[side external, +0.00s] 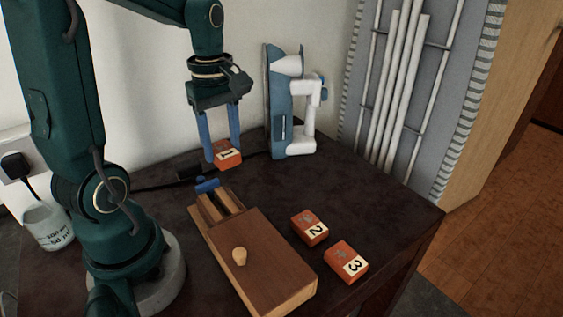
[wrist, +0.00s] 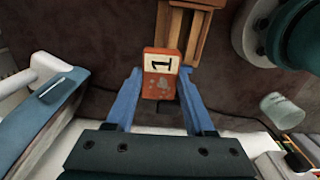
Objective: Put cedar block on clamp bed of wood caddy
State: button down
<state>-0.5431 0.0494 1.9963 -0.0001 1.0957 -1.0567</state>
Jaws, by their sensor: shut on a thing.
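My gripper (side external: 224,153) is shut on an orange-red block labelled 1 (side external: 228,160), held between its blue fingers above the dark table. The block also shows in the wrist view (wrist: 160,85), gripped at its sides with the label up. The wood caddy (side external: 265,268) lies below and nearer the side camera, with a flat lid and a round knob. Its slotted open end (side external: 217,207), which looks like the clamp bed, has a blue piece (side external: 207,185) at its far edge. The held block is beyond that end, apart from it. Part of the slotted frame (wrist: 186,30) shows in the wrist view.
Similar blocks labelled 2 (side external: 309,229) and 3 (side external: 346,263) lie right of the caddy. A blue and white upright device (side external: 290,105) stands close right of my gripper. A dark cable (side external: 160,186) crosses the table behind. A glass beaker (side external: 46,227) sits at left.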

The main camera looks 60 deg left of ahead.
jog(key=s+d, duration=0.4)
jog(key=shift+w+a+f, duration=0.1)
jog(key=shift+w+f, duration=0.05)
jog(key=shift+f, duration=3.15)
jog(key=shift+f, duration=0.1)
jog(key=shift+c, duration=1.3)
grip_release()
